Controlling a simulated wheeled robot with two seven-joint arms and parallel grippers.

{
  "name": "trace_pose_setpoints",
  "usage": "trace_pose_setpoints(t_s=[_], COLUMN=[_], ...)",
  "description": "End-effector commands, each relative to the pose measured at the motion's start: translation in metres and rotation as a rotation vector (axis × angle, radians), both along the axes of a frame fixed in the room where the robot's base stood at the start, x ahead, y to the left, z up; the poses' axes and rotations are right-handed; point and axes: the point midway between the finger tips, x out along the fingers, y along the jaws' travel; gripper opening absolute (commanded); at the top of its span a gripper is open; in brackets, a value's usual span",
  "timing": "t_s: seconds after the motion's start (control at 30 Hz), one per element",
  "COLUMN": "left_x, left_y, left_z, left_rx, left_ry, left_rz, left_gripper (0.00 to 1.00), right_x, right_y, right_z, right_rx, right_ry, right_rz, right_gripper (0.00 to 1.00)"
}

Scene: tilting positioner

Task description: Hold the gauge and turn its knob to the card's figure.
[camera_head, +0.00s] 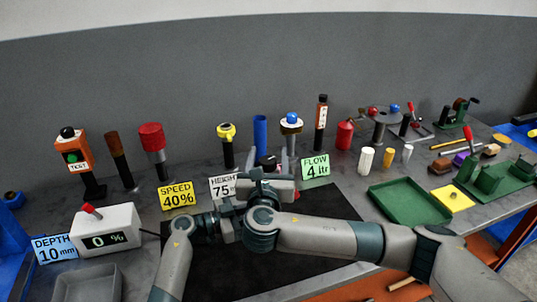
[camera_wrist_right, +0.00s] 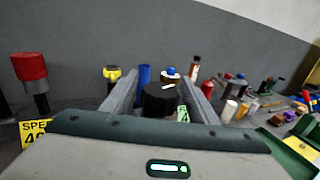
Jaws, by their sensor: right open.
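A black round knob (camera_wrist_right: 160,98) with a white mark on its top stands between the fingers of my right gripper (camera_wrist_right: 162,84) in the wrist view. The fingers are apart, one on each side of it; contact cannot be told. In the head view the knob (camera_head: 268,161) shows just beyond my right gripper (camera_head: 268,173). The gauge body under it is mostly hidden by my arms, and its reading cannot be seen. My left gripper (camera_head: 229,226) is close beside the right one, largely hidden. Cards read SPEED 40% (camera_head: 177,196), HEIGHT 75 (camera_head: 223,187), FLOW 4 ltr (camera_head: 315,168) and DEPTH 10 mm (camera_head: 55,249).
A white box (camera_head: 108,229) showing 0 % stands at the left, near a grey tray (camera_head: 88,285). Several upright tools line the back, including a red-topped one (camera_head: 152,138) and a blue cylinder (camera_head: 260,133). Green trays (camera_head: 410,202) lie right. The black mat (camera_head: 205,270) has bare room.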

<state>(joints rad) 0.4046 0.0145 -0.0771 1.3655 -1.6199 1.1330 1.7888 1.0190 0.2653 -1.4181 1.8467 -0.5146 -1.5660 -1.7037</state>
Motion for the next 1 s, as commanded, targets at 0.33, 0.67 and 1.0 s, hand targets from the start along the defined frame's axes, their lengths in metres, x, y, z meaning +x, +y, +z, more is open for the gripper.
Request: trace_pose_setpoints(t_s=[0.33, 0.67, 1.0], left_x=[0.0002, 0.0002, 0.0003], left_y=[0.0003, 0.0003, 0.0003], left_z=[-0.0003, -0.0003, -0.0003], left_rx=[0.000, 0.000, 0.001], left_ry=[0.000, 0.000, 0.000], left_rz=[0.001, 0.001, 0.001], left_gripper=[0.00, 0.00, 0.00], right_x=[0.0111, 0.0108, 0.0113], right_y=[-0.0005, -0.0005, -0.0005], right_z=[0.0000, -0.0001, -0.0008], right_rx=[0.001, 0.001, 0.000], right_ry=[0.000, 0.000, 0.001], right_rz=[0.001, 0.001, 0.024], right_gripper=[0.54, 0.13, 0.13])
